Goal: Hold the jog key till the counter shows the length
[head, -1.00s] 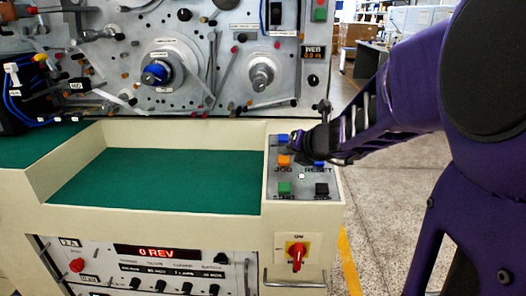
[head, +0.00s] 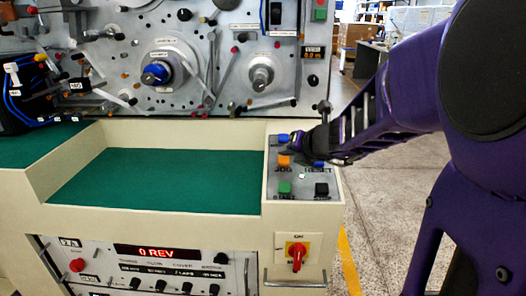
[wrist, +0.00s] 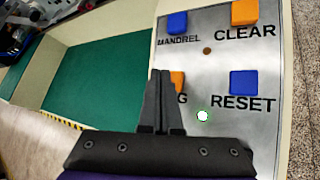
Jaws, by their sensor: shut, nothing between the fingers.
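The orange JOG key (head: 284,161) sits on the grey key panel (head: 301,176) in the head view. In the wrist view the JOG key (wrist: 177,82) is partly hidden behind the fingers, and only the end of its label shows. My gripper (head: 290,150) is shut and empty, its tips close to the JOG key; it also shows in the wrist view (wrist: 160,75). I cannot tell whether the tips touch the key.
Blue MANDREL (wrist: 177,23), orange CLEAR (wrist: 245,12) and blue RESET (wrist: 244,83) keys surround JOG. Green START (head: 285,188) and black STOP (head: 321,189) keys lie nearer. A red display (head: 156,252) reads 0 REV. The green tray floor (head: 160,180) is clear.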

